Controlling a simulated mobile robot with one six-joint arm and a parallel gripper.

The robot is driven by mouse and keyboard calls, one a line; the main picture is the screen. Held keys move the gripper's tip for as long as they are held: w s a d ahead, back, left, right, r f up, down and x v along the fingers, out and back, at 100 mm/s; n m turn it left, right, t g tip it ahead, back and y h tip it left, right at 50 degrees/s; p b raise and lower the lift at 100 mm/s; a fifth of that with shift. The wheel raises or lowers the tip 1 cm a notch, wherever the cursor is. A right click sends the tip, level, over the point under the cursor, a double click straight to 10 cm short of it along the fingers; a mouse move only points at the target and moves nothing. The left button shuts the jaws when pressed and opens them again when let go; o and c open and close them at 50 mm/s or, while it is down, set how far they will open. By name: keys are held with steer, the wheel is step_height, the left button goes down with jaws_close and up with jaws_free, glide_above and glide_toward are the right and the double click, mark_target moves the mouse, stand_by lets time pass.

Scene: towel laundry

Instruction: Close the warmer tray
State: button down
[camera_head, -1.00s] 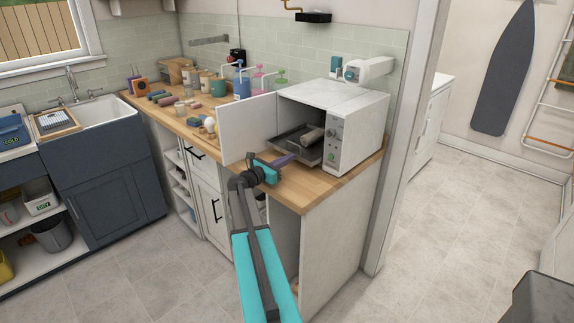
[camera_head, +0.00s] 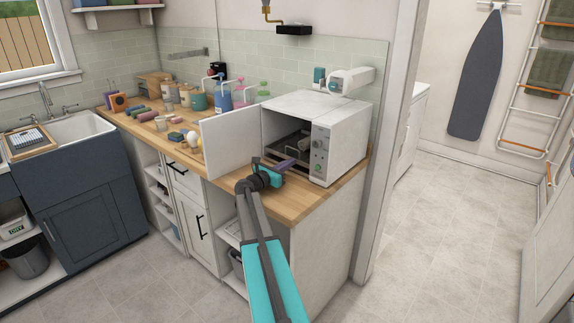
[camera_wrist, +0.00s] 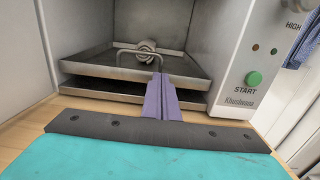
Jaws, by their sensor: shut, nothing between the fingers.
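The white warmer (camera_head: 340,135) stands on the wooden counter with its door (camera_head: 228,138) swung open to the left. I cannot tell whether the fingertips touch the tray or handle.
The control panel with a green START button (camera_wrist: 254,78) is right of the opening. Bottles (camera_head: 224,97), cups and rolled towels crowd the wooden counter (camera_head: 290,205) left of the door. The counter strip in front of the warmer is mostly clear.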

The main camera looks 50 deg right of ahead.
steer(key=shift+d+r, duration=0.4)
steer(key=shift+d, duration=0.05)
steer(key=shift+a, duration=0.15)
steer(key=shift+a+f, duration=0.15)
steer(key=shift+a, duration=0.3)
steer(key=a, duration=0.4)
steer(key=a+b, duration=0.1)
steer(key=a, duration=0.4)
steer(key=a+b, duration=0.1)
steer(key=a, duration=0.3)
steer(key=shift+w+a+f, duration=0.1)
steer(key=shift+a+f, duration=0.15)
steer(key=shift+a, duration=0.15)
steer(key=shift+r, duration=0.1)
